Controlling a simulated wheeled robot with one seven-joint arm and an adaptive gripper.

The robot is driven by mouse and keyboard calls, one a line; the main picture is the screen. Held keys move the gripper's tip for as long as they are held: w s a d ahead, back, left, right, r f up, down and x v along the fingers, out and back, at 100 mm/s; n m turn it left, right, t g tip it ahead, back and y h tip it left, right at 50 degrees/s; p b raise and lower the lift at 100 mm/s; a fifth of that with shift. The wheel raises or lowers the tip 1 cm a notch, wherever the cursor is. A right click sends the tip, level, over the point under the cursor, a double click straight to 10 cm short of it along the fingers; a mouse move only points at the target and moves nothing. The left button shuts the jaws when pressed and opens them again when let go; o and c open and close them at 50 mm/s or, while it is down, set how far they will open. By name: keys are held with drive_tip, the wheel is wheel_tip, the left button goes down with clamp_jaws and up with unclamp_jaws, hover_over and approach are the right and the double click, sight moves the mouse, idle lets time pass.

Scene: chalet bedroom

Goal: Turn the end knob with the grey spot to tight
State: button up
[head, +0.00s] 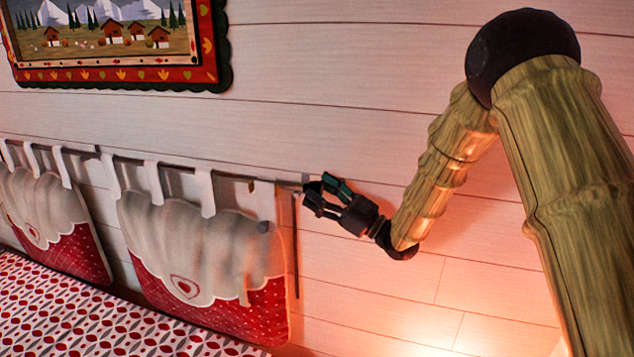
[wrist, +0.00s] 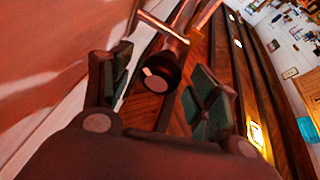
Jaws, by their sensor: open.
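The end knob (wrist: 165,72) is a dark round cylinder on the end of a thin rod, with a small pale grey spot near the edge of its face, at the left. My gripper (wrist: 158,66) is open in the wrist view, with a green-padded finger on either side of the knob and a gap to each. I cannot tell how deep the knob is between the fingers. In the head view my gripper (head: 315,186) is at the right end of the wall rod (head: 235,178), and the knob is hidden or too small to make out.
Red and white cushions (head: 205,255) hang from the rod by pale loops, left of my gripper. A thin dark stick (head: 296,250) hangs just below it. A patterned bedspread (head: 90,315) lies below. A framed picture (head: 120,40) is on the wall upper left.

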drive_tip(key=shift+w+a+r, duration=0.3)
drive_tip(key=shift+a, duration=0.3)
drive_tip(key=c, duration=1)
drive_tip(key=shift+c, duration=0.2)
